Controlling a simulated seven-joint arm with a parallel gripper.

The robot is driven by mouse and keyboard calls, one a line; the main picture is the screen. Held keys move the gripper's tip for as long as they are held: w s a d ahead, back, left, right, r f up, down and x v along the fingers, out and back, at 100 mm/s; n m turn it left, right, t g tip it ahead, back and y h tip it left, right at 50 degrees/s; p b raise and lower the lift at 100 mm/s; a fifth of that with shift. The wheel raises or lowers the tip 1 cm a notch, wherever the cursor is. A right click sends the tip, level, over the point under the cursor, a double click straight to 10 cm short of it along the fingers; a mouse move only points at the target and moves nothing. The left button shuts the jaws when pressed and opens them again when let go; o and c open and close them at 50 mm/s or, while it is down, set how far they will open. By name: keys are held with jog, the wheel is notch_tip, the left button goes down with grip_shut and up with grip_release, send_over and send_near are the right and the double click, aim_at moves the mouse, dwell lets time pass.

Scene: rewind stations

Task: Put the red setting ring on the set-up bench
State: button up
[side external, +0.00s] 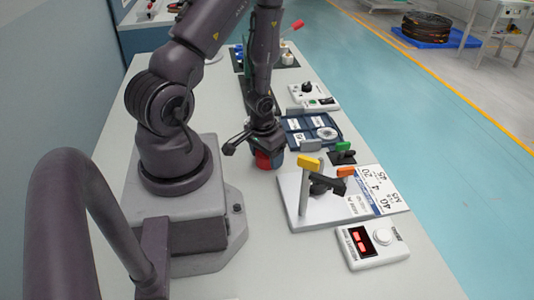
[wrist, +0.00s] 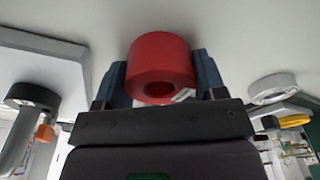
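The red setting ring (wrist: 160,62) is a short red cylinder with a round hole, between the two fingers of my gripper (wrist: 160,80) in the wrist view. Both fingers appear to press on its sides. In the side view the ring (side external: 263,161) shows low under my gripper (side external: 268,155), at or just above the table; the gap cannot be told. A white board (side external: 322,208) with a yellow-topped post, a black clamp-like part and printed numbers stands to its right, apart from it; it looks like the set-up bench.
A white box with red digits and a knob (side external: 374,243) lies in front of the board. A dark blue tray (side external: 308,130), a green-handled black part (side external: 342,155) and another white control box (side external: 313,98) lie behind.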

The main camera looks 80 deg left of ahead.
jog(key=o, duration=0.4)
jog(key=shift+c, duration=0.2)
jog(key=shift+r, duration=0.1)
notch_tip(320, 180, up, 18)
jog(key=w+d+m+y, duration=0.1)
jog(key=w+d+m, duration=0.1)
jog(key=d, duration=0.1)
jog(key=s+d+r+m+t+h, duration=0.1)
jog(key=d+r+m+t, duration=0.3)
jog(key=d+r, duration=1)
notch_tip(320, 180, up, 2)
jog(key=shift+s+d+r+m+h, duration=0.2)
jog(key=shift+s+d+m+h, duration=0.05)
jog(key=shift+s+m+h, duration=0.2)
